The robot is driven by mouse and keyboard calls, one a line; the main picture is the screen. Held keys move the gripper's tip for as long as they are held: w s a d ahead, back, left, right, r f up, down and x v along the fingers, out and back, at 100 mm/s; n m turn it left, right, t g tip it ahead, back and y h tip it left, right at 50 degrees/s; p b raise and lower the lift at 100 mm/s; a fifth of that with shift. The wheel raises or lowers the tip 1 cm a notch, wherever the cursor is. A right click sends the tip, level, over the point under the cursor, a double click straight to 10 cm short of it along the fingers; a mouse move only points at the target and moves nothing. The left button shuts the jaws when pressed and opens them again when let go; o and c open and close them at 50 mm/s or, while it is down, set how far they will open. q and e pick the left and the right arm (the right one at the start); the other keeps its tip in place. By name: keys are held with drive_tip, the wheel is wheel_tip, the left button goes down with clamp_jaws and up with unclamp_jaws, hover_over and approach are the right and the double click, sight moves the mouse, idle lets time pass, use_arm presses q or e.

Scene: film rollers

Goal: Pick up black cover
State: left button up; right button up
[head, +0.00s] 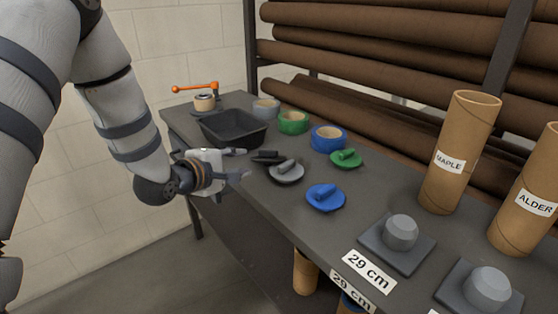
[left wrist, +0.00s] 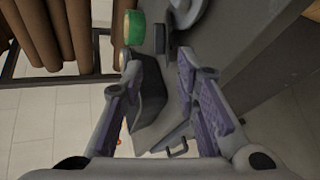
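The black cover (head: 267,157) lies on the dark table beside the grey cover (head: 286,172), with its handle upward. It is dark on dark, so its outline is hard to see. The blue cover (head: 326,197) and green cover (head: 346,158) lie to its right. My left gripper (head: 241,163) is open and empty at the table's front edge, fingers pointing at the black cover from the left and apart from it. In the left wrist view the black cover (left wrist: 161,40) shows just beyond the open fingertips (left wrist: 157,63). My right gripper is not in view.
A black bin (head: 233,128) stands behind the gripper. Tape rolls in green (head: 293,122), blue (head: 328,138) and grey (head: 265,109) line the back. Cardboard tubes (head: 460,152) and grey-knobbed plates (head: 397,243) stand at right. An orange-handled tool (head: 195,88) is at the far end.

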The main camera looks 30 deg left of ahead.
sight(259, 160)
use_arm(q)
drive_tip(key=x, duration=0.3)
drive_tip(key=f+b+x, duration=0.1)
drive_tip(key=x, duration=0.5)
drive_tip(key=shift+s+a+f+b, duration=0.2)
drive_tip(key=shift+a+f+b, duration=0.15)
drive_tip(key=shift+f+b, duration=0.05)
drive_tip(key=shift+w, duration=0.25)
drive_tip(key=shift+r, duration=0.2)
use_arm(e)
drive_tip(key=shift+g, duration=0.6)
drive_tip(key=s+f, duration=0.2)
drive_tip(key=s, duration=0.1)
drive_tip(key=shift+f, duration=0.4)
use_arm(q)
clamp_jaws()
